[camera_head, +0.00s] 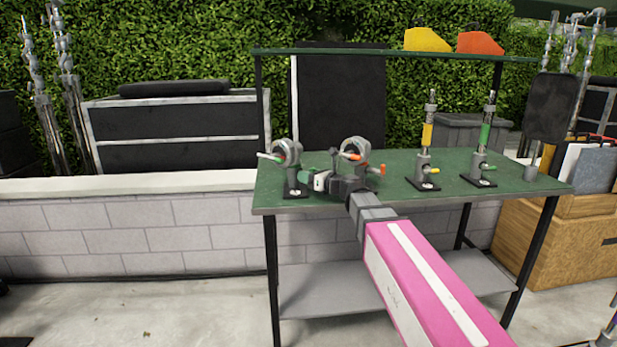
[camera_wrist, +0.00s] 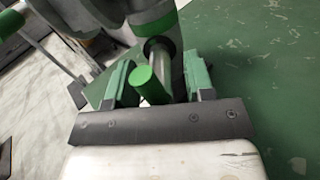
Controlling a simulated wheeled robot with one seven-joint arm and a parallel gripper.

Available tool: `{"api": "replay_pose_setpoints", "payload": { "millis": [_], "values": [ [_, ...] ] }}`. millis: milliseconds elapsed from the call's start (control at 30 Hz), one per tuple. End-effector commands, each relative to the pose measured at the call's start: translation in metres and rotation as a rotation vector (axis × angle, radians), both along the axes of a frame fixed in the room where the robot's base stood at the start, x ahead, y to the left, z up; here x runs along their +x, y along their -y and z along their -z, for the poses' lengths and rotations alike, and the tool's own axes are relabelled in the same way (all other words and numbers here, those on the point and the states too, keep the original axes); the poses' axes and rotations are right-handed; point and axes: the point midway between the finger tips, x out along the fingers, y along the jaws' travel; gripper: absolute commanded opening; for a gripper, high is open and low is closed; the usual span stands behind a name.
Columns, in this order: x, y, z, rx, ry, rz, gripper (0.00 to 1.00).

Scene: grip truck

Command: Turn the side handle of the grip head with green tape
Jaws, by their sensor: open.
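The grip head with green marking (camera_head: 290,152) is a grey round clamp on a short post at the left of the green table. One light handle (camera_head: 268,156) with a green end sticks out to its left. My gripper (camera_head: 308,177) is at its right side, pointing left. In the wrist view, my gripper (camera_wrist: 160,84) is open, with its green fingers on both sides of the green-ended side handle (camera_wrist: 147,84). The handle's end faces the camera between the fingers. I cannot tell whether either finger touches it.
A second round grip head (camera_head: 353,149) with orange handles stands close behind my gripper. Posts with yellow tape (camera_head: 427,133) and green tape (camera_head: 485,135) stand farther right on the table (camera_head: 405,192).

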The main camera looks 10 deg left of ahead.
Motion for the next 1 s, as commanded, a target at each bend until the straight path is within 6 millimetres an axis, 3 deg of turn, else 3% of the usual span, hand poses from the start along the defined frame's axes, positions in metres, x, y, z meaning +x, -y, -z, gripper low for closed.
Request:
{"api": "replay_pose_setpoints", "payload": {
  "millis": [67, 200, 1000],
  "values": [
    [-0.0001, 0.0002, 0.0, 0.0, 0.0, 0.0, 0.45],
    [-0.0002, 0.0001, 0.0, 0.0, 0.0, 0.0, 0.0],
    [-0.0005, 0.0003, 0.0003, -0.013, 0.019, 0.0, 0.0]
  ]
}}
